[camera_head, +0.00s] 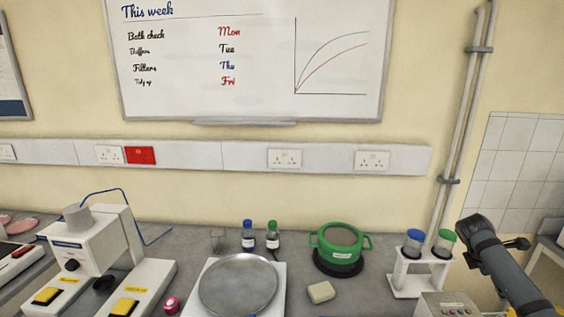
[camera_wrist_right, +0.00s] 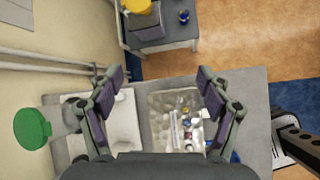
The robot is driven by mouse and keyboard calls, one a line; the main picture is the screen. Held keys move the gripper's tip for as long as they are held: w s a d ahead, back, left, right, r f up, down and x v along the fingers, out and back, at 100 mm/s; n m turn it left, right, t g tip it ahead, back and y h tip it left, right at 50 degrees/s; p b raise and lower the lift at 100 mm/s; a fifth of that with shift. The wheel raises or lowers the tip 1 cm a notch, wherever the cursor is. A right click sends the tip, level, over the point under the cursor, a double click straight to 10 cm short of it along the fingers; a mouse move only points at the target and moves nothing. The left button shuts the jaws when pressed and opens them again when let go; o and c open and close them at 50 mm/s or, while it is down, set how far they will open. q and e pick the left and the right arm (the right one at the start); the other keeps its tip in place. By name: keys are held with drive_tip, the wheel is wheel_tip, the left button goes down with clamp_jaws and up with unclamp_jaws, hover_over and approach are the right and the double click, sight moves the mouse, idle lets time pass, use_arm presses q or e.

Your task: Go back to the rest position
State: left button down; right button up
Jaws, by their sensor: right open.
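My right gripper (camera_wrist_right: 158,78) is open and empty, its two fingers spread wide in the right wrist view. My right arm (camera_head: 500,265) comes in at the right edge of the head view, beside the tube rack. Its fingers cannot be made out there. My left arm and gripper are not in view.
A white rack (camera_head: 399,281) holds a blue-capped tube (camera_head: 412,245) and a green-capped tube (camera_head: 443,243). A green pot (camera_head: 340,243) and a balance with a round pan (camera_head: 238,285) stand to its left. In the wrist view, a tray (camera_wrist_right: 157,97) of small items lies beyond the gripper.

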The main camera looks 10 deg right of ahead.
drive_tip(key=s+d+f+m+h, duration=0.1)
drive_tip(key=s+d+f+m, duration=0.25)
drive_tip(key=d+f, duration=0.55)
drive_tip(key=s+d+f+m+t, duration=0.1)
drive_tip(key=s+d+f+m, duration=0.15)
drive_tip(key=s+f, duration=0.45)
drive_tip(key=s+d+f+m+t+h, duration=0.1)
drive_tip(key=s+d+f, duration=0.3)
drive_tip(key=s, duration=0.4)
drive_tip(key=s+d+f+m+t, duration=0.1)
drive_tip(key=s+d+f, duration=0.2)
drive_tip(key=s+f, duration=0.4)
drive_tip(key=s+a+f+m+y, duration=0.1)
drive_tip(key=s+a+f+y, duration=0.15)
drive_tip(key=a+f, duration=0.85)
drive_tip(key=s+a+f+m+y, duration=0.1)
drive_tip(key=s+a+f, duration=0.3)
drive_tip(key=a+f, duration=0.7)
drive_tip(key=s+a+f+m+g+y, duration=0.1)
drive_tip(key=a+f+y, duration=0.25)
drive_tip(key=a, duration=1.45)
drive_tip(key=s+a+f+m+y, duration=0.15)
drive_tip(key=a+f, duration=0.35)
drive_tip(key=a, duration=1.4)
drive_tip(key=f+b, duration=0.2)
drive_tip(key=d+f+b, duration=0.1)
drive_tip(key=f+b, duration=0.2)
drive_tip(key=shift+s+d+b, duration=0.15)
drive_tip(key=shift+d+b, duration=0.05)
drive_tip(key=shift+b, duration=0.1)
